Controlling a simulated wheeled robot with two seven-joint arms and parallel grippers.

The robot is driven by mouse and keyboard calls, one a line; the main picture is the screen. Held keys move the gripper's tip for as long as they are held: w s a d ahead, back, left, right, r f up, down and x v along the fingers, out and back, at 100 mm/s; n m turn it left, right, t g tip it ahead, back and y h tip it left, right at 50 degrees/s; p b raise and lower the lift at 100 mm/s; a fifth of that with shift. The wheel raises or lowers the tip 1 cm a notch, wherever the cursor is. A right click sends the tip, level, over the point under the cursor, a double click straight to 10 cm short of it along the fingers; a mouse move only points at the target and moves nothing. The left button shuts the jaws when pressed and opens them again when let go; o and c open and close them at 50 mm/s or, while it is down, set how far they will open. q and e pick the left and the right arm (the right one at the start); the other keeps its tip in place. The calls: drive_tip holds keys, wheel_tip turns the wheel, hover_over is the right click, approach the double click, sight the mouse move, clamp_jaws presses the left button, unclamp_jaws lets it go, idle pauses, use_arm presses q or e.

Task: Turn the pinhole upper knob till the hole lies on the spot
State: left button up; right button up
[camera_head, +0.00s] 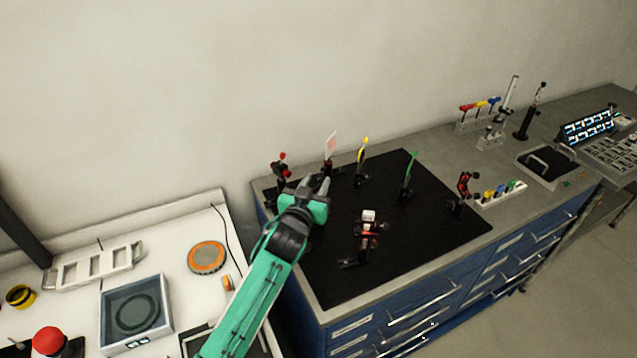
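Several small optical mounts stand on the black board (330,275). One mount with red knobs (281,167) stands at the board's far left corner, and another with red parts (464,185) stands at its right edge. I cannot tell which is the pinhole mount, and the hole and the spot are too small to see. My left gripper (319,185) is over the board's left part, just right of and in front of the far left red-knobbed mount. Its fingers are small and partly overlap the mounts behind, so their opening is unclear. My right gripper is not in view.
A pale card (330,145), a yellow-edged plate (363,152) and a green plate (410,170) stand upright near the gripper. A red-and-white device (368,226) sits mid-board. The board's front right area is bare. A white bench (185,225) is at left.

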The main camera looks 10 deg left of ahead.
use_arm(q)
drive_tip(key=shift+w+d+b, duration=0.25)
drive_tip(key=shift+w+b, duration=0.05)
drive_tip(key=shift+w, duration=0.85)
clamp_jaws()
drive_tip(key=shift+r, duration=0.1)
